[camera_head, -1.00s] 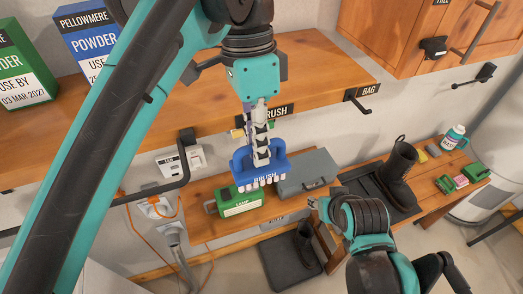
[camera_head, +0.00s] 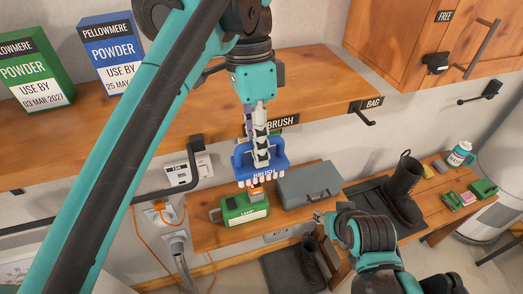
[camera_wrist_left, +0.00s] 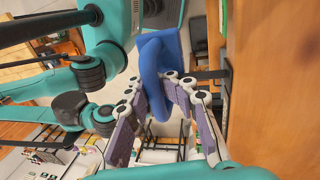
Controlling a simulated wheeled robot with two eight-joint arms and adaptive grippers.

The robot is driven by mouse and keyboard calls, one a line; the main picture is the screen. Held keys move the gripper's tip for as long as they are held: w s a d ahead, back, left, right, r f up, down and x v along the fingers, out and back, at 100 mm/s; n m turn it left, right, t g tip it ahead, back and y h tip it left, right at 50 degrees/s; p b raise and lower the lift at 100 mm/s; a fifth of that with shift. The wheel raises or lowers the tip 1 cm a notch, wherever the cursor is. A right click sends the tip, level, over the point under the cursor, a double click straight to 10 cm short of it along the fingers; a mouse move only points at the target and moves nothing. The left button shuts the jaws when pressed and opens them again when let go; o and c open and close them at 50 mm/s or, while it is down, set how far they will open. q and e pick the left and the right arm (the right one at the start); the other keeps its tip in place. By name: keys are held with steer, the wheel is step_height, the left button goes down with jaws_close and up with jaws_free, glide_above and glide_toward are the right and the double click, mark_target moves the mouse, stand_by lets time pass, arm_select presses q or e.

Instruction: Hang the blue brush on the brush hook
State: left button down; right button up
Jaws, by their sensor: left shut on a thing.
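The blue brush (camera_head: 243,160) hangs bristles down below my left gripper (camera_head: 261,150) in the head view, in front of the shelf edge. The gripper is shut on it; its blue loop (camera_wrist_left: 152,75) shows between the fingers in the left wrist view. The BRUSH label (camera_head: 284,122) is on the shelf edge just behind the gripper. The hook under it is hidden in the head view. A dark bar (camera_wrist_left: 213,74) at the wooden edge, beside the brush in the left wrist view, looks like a hook. My right gripper (camera_head: 322,216) is low at centre right; its jaws are unclear.
The wooden shelf (camera_head: 215,100) carries powder boxes (camera_head: 112,55). A BAG hook (camera_head: 364,115) is to the right and a dark bracket (camera_head: 190,150) to the left.

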arm_select(q)
steer(key=shift+w+a+f, duration=0.1)
steer(key=shift+w+f, duration=0.2)
steer(key=shift+w, duration=0.25)
steer(key=c, duration=1.1)
jaws_free()
steer(key=shift+w, duration=0.15)
steer(key=shift+c, duration=0.2)
steer(key=shift+o, duration=0.2)
arm_select(e)
steer(key=shift+w, duration=0.15)
arm_select(q)
steer(key=shift+w, duration=0.15)
arm_select(e)
steer(key=shift+w, duration=0.1)
arm_select(q)
steer(key=shift+w+a+f, duration=0.1)
steer(key=shift+w+f, duration=0.05)
steer(key=shift+w, duration=0.7)
steer(key=shift+s, duration=0.55)
arm_select(e)
steer(key=shift+w+a+f, duration=0.1)
steer(key=shift+w+f, duration=0.1)
steer(key=shift+w, duration=0.25)
arm_select(q)
steer(key=shift+w, duration=0.15)
arm_select(e)
steer(key=shift+w, duration=0.1)
